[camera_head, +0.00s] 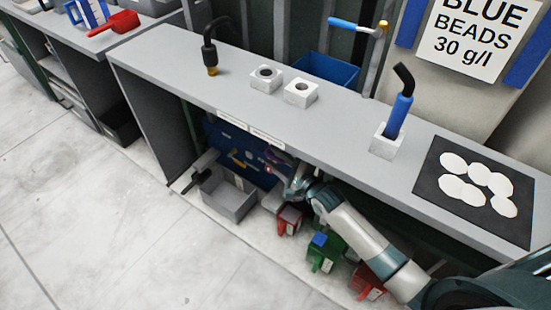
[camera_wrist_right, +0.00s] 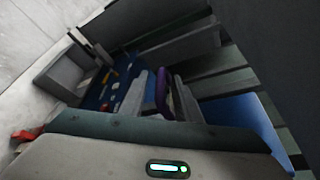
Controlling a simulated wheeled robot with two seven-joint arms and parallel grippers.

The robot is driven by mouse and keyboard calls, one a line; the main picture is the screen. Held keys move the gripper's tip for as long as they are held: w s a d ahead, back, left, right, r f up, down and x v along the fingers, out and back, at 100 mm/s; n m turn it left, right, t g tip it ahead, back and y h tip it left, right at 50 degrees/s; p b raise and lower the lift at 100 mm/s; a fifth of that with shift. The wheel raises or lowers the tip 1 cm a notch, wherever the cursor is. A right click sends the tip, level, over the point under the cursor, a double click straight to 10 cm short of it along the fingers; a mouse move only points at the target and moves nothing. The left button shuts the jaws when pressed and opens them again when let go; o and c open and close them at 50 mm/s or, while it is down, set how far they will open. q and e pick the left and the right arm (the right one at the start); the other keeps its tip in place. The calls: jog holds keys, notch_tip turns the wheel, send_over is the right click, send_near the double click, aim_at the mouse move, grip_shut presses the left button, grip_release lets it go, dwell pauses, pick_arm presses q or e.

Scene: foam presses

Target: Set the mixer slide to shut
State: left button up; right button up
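A blue machine front (camera_head: 234,146) stands in the recess under the grey counter, partly hidden by the counter edge and my right arm. It also shows in the right wrist view (camera_wrist_right: 106,92), with small labels on it. A purple piece (camera_wrist_right: 189,106) shows close to my right gripper's fingers; whether it is the mixer slide I cannot tell. My right gripper (camera_head: 284,178) is under the counter in front of the blue machine. In the wrist view its fingers (camera_wrist_right: 162,95) stand apart, with blue and purple showing by them. Contact is unclear. My left gripper is out of view.
A grey bin (camera_head: 228,199) stands on the low shelf left of my gripper. Red and green clamp-like items (camera_head: 322,250) stand below my right arm. The counter (camera_head: 190,62) overhangs the work area and carries white blocks (camera_head: 300,93) and a black mat (camera_head: 435,188). The floor at left is clear.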

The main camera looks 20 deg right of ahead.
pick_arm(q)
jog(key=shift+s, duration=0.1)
pick_arm(e)
grip_shut()
jog(key=shift+w+d, duration=0.25)
jog(key=shift+d, duration=0.1)
jog(key=shift+w+d, duration=0.95)
jog(key=shift+d, duration=0.4)
grip_release()
jog(key=shift+w, duration=0.15)
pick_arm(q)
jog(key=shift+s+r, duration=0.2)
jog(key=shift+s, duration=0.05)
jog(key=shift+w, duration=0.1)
